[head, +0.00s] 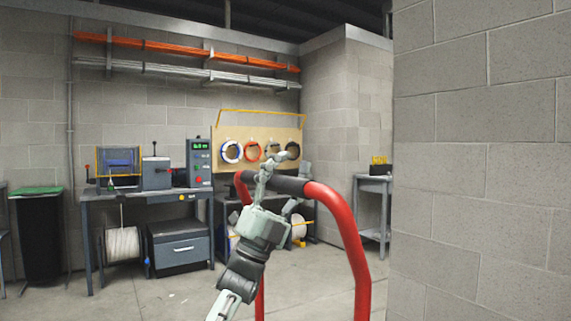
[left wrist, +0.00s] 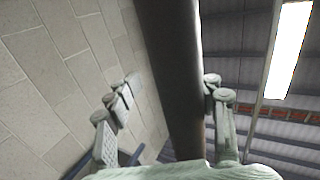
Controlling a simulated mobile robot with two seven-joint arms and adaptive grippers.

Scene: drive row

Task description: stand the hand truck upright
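The hand truck shows as a red tubular frame (head: 348,230) with a black grip (head: 287,185) across its top. The red tubes run down out of the picture, so its lower part and wheels are hidden. My left gripper (head: 292,164) is at the black grip, with one finger in front of the bar and the other behind it. In the left wrist view the dark bar (left wrist: 172,70) runs between the spread fingers (left wrist: 168,84). A gap shows between the bar and the left finger; the right finger is close to or touching it. My right gripper is not in view.
A grey block wall (head: 480,160) stands close on the right. A workbench (head: 150,197) with equipment and a black bin (head: 40,235) stand along the back left. A small side table (head: 374,186) is behind the frame. The concrete floor (head: 165,295) at left is clear.

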